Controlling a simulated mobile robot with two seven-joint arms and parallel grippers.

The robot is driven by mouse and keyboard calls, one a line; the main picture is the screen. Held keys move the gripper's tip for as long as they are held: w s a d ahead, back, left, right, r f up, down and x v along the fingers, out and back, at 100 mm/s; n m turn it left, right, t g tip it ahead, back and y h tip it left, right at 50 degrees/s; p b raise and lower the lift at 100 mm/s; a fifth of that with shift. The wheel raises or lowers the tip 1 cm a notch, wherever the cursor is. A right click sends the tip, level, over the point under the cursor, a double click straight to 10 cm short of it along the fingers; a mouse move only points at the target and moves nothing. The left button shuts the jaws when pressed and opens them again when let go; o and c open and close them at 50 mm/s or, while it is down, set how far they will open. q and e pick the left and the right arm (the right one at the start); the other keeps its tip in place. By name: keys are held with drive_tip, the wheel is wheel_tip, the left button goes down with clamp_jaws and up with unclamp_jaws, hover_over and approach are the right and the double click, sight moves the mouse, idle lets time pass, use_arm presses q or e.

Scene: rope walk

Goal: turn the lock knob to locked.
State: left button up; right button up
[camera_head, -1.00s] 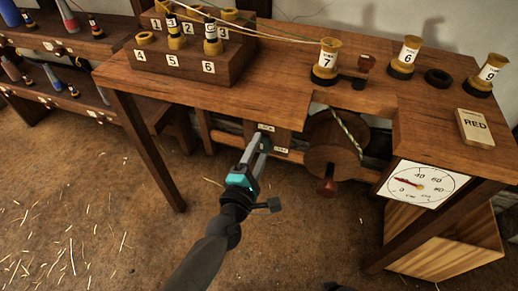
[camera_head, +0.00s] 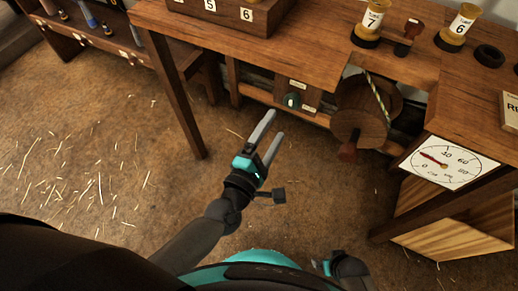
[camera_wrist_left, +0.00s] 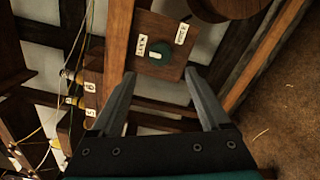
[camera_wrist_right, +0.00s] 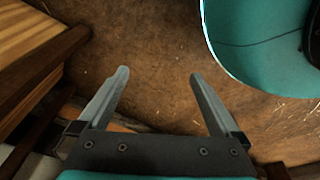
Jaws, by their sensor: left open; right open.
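The lock knob (camera_head: 291,101) is a round green knob with a pale mark, on a small wooden panel (camera_head: 313,93) under the bench. Two white labels sit by it, too small to read. My left gripper (camera_head: 275,127) is open and empty, below and left of the knob, apart from it. In the left wrist view the knob (camera_wrist_left: 165,47) shows ahead, beyond the open fingertips (camera_wrist_left: 160,74), with its pale mark facing me. My right gripper (camera_wrist_right: 158,73) is open and empty, over the floor.
A wooden reel (camera_head: 360,112) with a handle sits right of the panel. A dial gauge (camera_head: 442,162) hangs at the bench's right. The bench leg (camera_head: 174,85) stands left of the panel. The floor (camera_head: 110,170) in front is open, strewn with straw.

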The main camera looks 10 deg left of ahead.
use_arm(q)
drive_tip(key=v, duration=0.7)
drive_tip(key=shift+p, duration=0.3)
use_arm(e)
drive_tip(key=shift+s+d+f, duration=0.45)
drive_tip(key=shift+s+f, duration=0.05)
drive_tip(key=shift+s, duration=0.05)
